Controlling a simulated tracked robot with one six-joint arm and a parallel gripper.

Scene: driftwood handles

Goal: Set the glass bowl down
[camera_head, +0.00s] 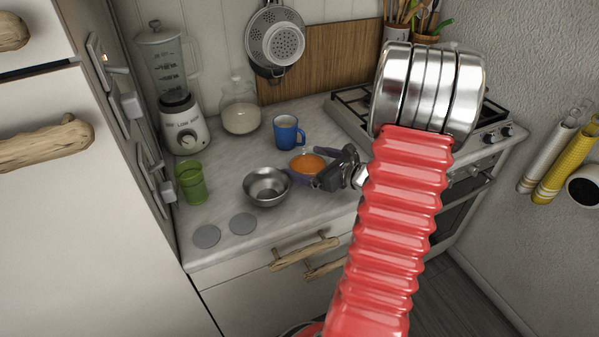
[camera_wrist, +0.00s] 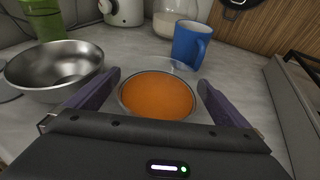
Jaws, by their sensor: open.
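The glass bowl (camera_head: 308,166) with orange contents is on the grey marbled counter, just right of the metal bowl. In the wrist view the glass bowl (camera_wrist: 157,95) sits upright between the two purple fingers of my gripper (camera_wrist: 158,80). The fingers stand apart on either side of it, with small gaps visible. My gripper also shows in the head view (camera_head: 307,163), reaching in from the right, low over the counter. It is open. The bowl's near base is hidden behind the gripper body.
A metal bowl (camera_head: 267,187) stands close on the left and a blue mug (camera_head: 287,132) behind. A green cup (camera_head: 191,183), blender (camera_head: 183,124) and glass jug (camera_head: 240,117) are farther left. Two grey discs (camera_head: 207,236) lie at the front left. A stove (camera_head: 354,105) is at right.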

